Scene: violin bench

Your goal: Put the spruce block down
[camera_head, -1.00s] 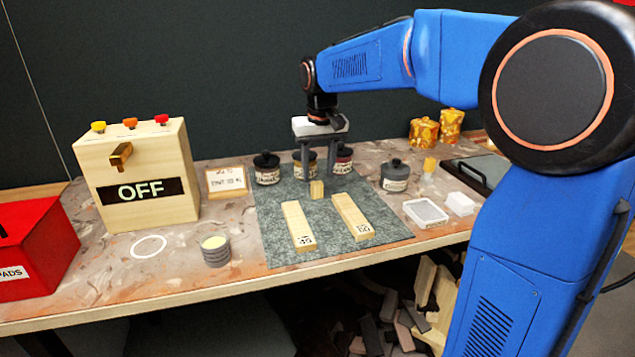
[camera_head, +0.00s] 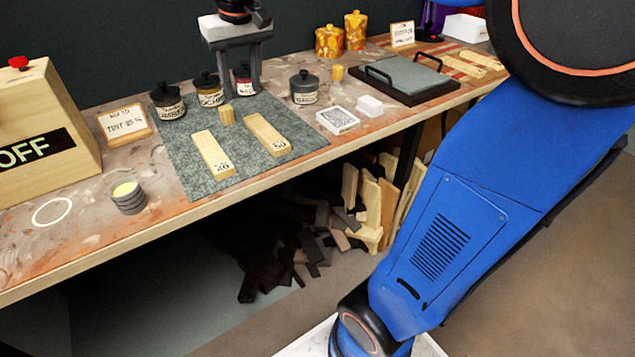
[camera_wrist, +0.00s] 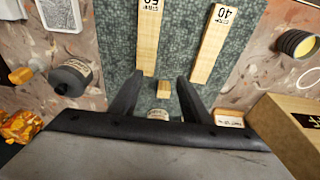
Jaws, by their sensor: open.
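A small pale wooden block (camera_head: 227,115), which looks like the spruce block, stands on the grey-green mat (camera_head: 180,150), behind two longer pale wood strips. My gripper (camera_head: 236,88) is open and empty above and behind the block in the head view. In the wrist view the block (camera_wrist: 163,89) shows in the gap between the two dark fingers, apart from both. The strips, marked 40 (camera_wrist: 212,45) and 60 (camera_wrist: 149,40), lie on the mat.
Dark jars (camera_head: 209,90) stand along the mat's back edge, close to my gripper. A grey jar (camera_head: 304,88) and a white tray (camera_head: 338,119) are to the right. A round tin (camera_head: 128,198) and the OFF box (camera_head: 40,130) are left.

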